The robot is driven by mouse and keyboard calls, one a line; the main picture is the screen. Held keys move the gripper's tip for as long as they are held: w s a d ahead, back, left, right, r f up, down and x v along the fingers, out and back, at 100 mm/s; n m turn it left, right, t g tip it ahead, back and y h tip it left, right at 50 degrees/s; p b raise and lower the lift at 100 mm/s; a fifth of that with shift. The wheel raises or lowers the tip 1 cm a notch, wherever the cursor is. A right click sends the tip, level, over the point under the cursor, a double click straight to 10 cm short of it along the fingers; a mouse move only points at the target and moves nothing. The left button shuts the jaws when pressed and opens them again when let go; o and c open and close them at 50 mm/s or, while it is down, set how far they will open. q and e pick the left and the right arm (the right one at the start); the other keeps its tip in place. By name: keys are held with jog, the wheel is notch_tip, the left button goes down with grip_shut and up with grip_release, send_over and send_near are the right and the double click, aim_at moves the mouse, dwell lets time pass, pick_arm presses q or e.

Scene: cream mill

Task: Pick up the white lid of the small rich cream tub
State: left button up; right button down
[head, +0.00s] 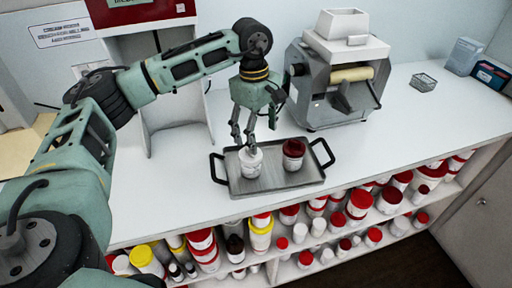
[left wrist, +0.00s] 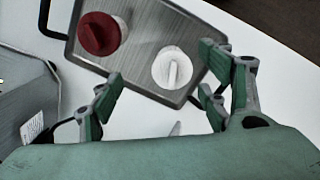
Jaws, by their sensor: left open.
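The small white tub (head: 251,168) stands at the left of a grey metal tray (head: 236,188) in the head view. Its round white lid (left wrist: 160,70) has a raised bar across the top and shows in the left wrist view. My left gripper (head: 250,138) points down above this tub, open and empty. In the left wrist view the lid lies just beyond the spread fingertips (left wrist: 162,84), and I see no contact. The lid is partly hidden by the fingers in the head view. My right gripper is not in view.
A tub with a dark red lid (head: 294,148) stands to the right on the same tray. A grey mill machine (head: 335,75) stands behind it. A small wire basket (head: 423,82) is at the back right. The white counter (head: 400,120) is clear right of the tray.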

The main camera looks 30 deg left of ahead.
pick_arm(q)
jog(key=shift+a+r+y, duration=0.15)
jog(key=shift+a+r, duration=0.05)
jog(key=shift+a, duration=0.4)
jog(key=shift+a+r+y, duration=0.15)
jog(key=shift+a+r, duration=0.05)
jog(key=shift+a, duration=0.35)
jog(key=shift+s+a+f, duration=0.1)
jog(key=shift+s+a, duration=0.05)
jog(key=shift+a, duration=0.05)
jog(key=shift+s+d+f+p, duration=0.1)
jog(key=shift+f+p, duration=0.35)
jog(key=shift+f, duration=0.4)
jog(key=f, duration=0.1)
jog(key=f+p, duration=0.1)
jog(key=f, duration=0.1)
jog(key=f+p, duration=0.1)
jog(key=shift+s+d+f, duration=0.15)
jog(key=shift+d+f, duration=0.1)
jog(key=shift+f, duration=0.5)
jog(key=c, duration=0.8)
